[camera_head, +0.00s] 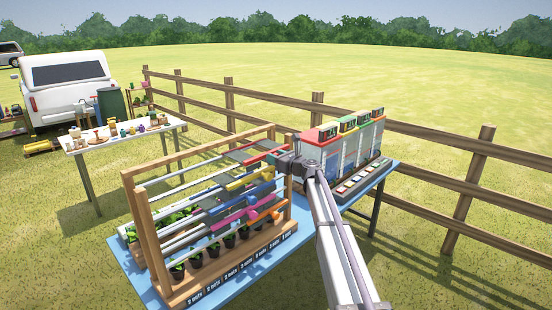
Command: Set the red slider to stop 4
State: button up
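A wooden frame (140,206) stands on a blue table and carries several horizontal rails with coloured sliders. A red piece (262,147), which looks like the red slider, sits near the right end of an upper rail. My gripper (281,157) is right at this red piece and partly hides it. I cannot tell whether the fingers touch it, or whether they are open or shut. Labels (240,268) run along the frame's front base; their text is too small to read surely, and which stop the red piece is at cannot be told.
Yellow (237,184), blue (268,173) and pink (238,217) sliders sit close below and left of my gripper. Small potted plants (178,270) line the frame's base. Coloured box-like units (350,140) stand close behind on the right. A wooden fence (462,200) runs beyond.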

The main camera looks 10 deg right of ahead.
grip_shut()
jog(key=s+a, duration=0.1)
jog(key=a, duration=0.1)
jog(key=s+a, duration=0.4)
jog(key=a, duration=0.1)
jog(key=shift+d, duration=0.1)
jog(key=shift+o, duration=1.9)
grip_release()
send_near(253, 161)
jog(key=v, duration=0.4)
jog(key=shift+s+d, duration=0.1)
jog(key=shift+d, duration=0.15)
